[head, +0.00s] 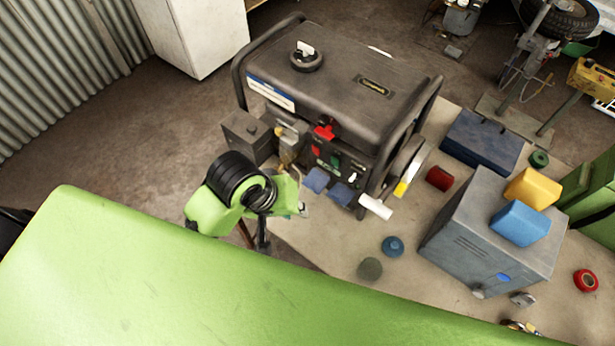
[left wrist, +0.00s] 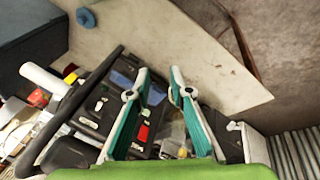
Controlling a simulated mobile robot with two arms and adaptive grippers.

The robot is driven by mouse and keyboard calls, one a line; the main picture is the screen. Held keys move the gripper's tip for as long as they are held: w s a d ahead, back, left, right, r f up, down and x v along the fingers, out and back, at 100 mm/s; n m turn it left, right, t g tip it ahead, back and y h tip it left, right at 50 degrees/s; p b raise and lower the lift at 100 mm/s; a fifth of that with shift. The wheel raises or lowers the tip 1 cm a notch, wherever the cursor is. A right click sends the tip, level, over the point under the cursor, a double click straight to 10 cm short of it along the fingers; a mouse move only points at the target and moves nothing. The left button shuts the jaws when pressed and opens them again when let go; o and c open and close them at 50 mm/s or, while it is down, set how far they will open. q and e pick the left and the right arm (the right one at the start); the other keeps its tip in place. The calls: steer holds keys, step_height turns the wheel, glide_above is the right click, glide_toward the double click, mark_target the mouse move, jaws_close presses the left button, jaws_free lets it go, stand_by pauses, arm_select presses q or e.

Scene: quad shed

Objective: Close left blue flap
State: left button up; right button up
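The left blue flap (head: 315,180) is on the lower front panel of the black generator (head: 345,80), and it sticks out from the panel. A second blue flap (head: 342,193) sits just right of it. My left gripper is beside the panel, left of the left flap; my green wrist hides much of it in the head view. In the left wrist view its teal fingers (left wrist: 161,72) are apart with nothing held. The left flap (left wrist: 156,95) shows there between the fingers, partly covered; I cannot tell whether they touch. My right gripper is not in view.
A red switch (head: 324,131) and a white handle (head: 376,207) are on the generator's front. A grey metal box (head: 480,240) with yellow and blue blocks on top stands to the right. Blue (head: 393,246) and grey-green round pieces lie on the board in front.

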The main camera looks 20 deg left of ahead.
arm_select(q)
steer(key=w+r+n+g+y, duration=0.1)
steer(key=w+r+n+y, duration=0.1)
steer(key=w+r+n, duration=0.7)
steer(key=n, duration=0.1)
glide_toward(308, 186)
steer(key=x, duration=0.8)
steer(key=shift+w, duration=0.1)
jaws_close()
